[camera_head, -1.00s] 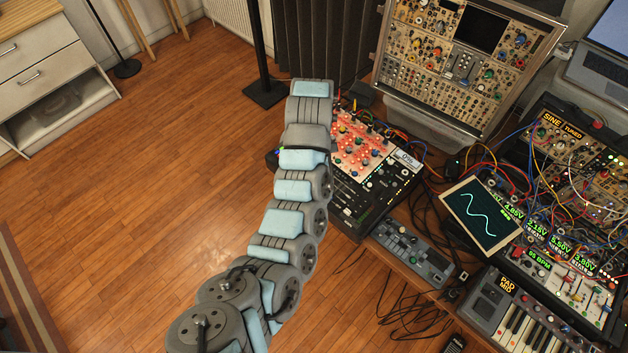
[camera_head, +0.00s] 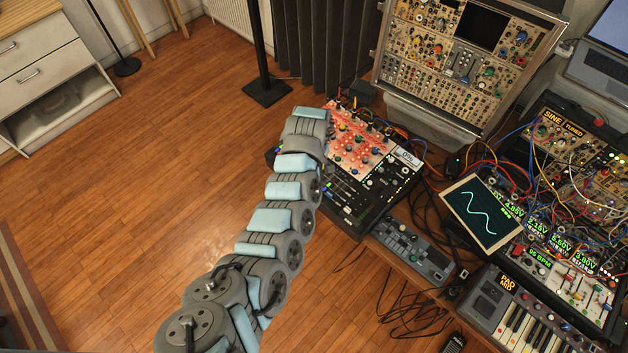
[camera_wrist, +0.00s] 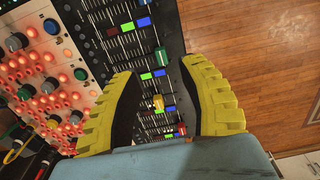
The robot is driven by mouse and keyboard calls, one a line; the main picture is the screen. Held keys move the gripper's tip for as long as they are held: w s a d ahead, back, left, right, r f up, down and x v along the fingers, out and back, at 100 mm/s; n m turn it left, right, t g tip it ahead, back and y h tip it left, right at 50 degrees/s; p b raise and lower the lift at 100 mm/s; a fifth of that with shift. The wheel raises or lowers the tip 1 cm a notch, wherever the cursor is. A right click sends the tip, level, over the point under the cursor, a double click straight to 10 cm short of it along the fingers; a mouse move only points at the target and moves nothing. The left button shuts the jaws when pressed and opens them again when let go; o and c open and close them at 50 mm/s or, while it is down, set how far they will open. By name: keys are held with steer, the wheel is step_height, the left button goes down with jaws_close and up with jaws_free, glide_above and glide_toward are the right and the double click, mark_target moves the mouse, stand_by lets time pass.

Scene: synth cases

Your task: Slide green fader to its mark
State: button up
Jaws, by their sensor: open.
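The green fader (camera_wrist: 161,57) is a dark green cap on the black mixer panel, in the wrist view just beyond and between my fingertips. My gripper (camera_wrist: 158,70) is open, its two yellow-ribbed fingers spread over the fader rows, with nothing held between them. I cannot tell whether a finger touches the green cap. Bright green and blue rectangles lie beside the slots; which one is the mark is unclear. In the head view the mixer (camera_head: 380,200) stands right of my arm, which hides my gripper there. A small display reading about 0% (camera_head: 407,157) sits at the mixer's back right.
A yellow cap (camera_wrist: 158,101) sits between my fingers. A red cap (camera_wrist: 111,32) is up to the left. Red-lit knobs (camera_wrist: 45,85) crowd the left. Wooden floor (camera_wrist: 240,40) is open at right. A grey device (camera_head: 412,250) and loose cables lie near the mixer.

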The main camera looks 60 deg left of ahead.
steer(key=shift+f+b, duration=0.6)
steer(key=shift+f, duration=2.8)
